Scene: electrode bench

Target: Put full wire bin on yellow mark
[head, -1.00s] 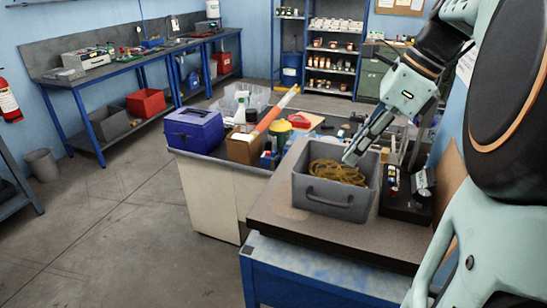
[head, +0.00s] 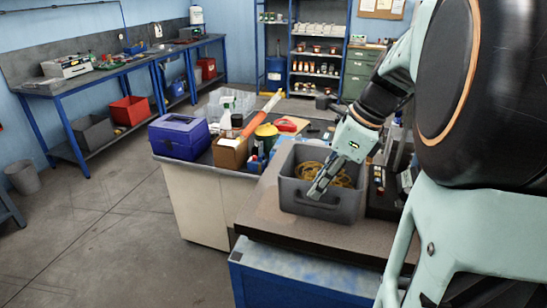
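A grey bin (head: 297,197) stands upright on the brown bench top (head: 262,213), right of the picture's middle. Coiled yellow wire (head: 309,170) lies inside it. A handle shows on its front wall, partly behind my fingers. My gripper (head: 317,190) reaches in from the upper right, its fingers pointing down and left across the bin's opening, with the tips at the front rim in the picture. I cannot tell whether they touch the bin. The fingers are seen from the side, so their gap is unclear. I see no yellow mark.
A black device (head: 378,205) stands close right of the bin. Left of the bench, a cluttered table holds a blue box (head: 179,137), a cardboard box (head: 230,153) and an orange-and-white tube (head: 262,114). The bench top's front strip is clear. Open floor lies at left.

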